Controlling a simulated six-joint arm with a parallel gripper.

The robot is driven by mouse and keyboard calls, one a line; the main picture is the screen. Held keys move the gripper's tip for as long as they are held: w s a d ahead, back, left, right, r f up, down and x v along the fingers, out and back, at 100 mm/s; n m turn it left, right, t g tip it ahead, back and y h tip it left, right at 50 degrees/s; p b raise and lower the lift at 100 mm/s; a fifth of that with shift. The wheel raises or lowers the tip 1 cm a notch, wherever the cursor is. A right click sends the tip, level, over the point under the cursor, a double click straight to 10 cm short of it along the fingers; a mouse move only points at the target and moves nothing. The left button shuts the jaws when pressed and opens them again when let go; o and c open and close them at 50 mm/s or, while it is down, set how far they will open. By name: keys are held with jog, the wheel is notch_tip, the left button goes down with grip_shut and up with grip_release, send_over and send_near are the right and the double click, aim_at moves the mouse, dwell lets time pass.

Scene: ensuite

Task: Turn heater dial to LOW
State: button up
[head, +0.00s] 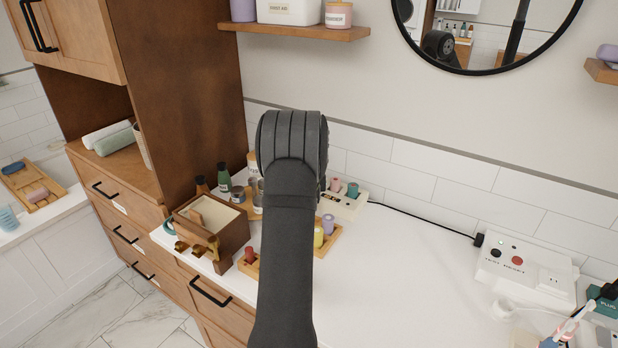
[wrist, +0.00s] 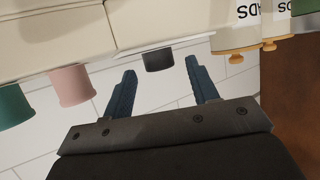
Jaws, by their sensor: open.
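In the wrist view a short dark knob (wrist: 158,60) sits against the edge of a cream body (wrist: 165,22); I take it for the heater dial, but cannot read any mark or its setting. My gripper (wrist: 160,70) is open, with its two blue-grey fingers on either side of the dark knob and apart from it as far as I can tell. A pink knob (wrist: 70,85) and a teal knob (wrist: 14,106) lie to the left. In the head view my arm hides the gripper; a cream unit (head: 349,208) with pink and teal pieces shows just right of the arm.
White containers marked PADS with orange ends (wrist: 236,56) are close right of the fingers. A wooden box (head: 225,235) and bottles (head: 224,178) stand left of my arm. A black cable (head: 425,217) runs right to a socket box (head: 525,275). The counter's middle is clear.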

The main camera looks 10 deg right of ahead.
jog(key=shift+x, duration=0.8)
jog(key=c, duration=1)
jog(key=shift+w+a+r+m+g+h, duration=0.1)
jog(key=shift+m+g+h, duration=0.15)
jog(key=shift+m+h, duration=0.35)
jog(key=shift+w+a+r+m+g+h, duration=0.15)
jog(key=shift+m+g+h, duration=0.1)
jog(key=shift+m+h, duration=0.75)
jog(key=shift+m+g+h, duration=0.5)
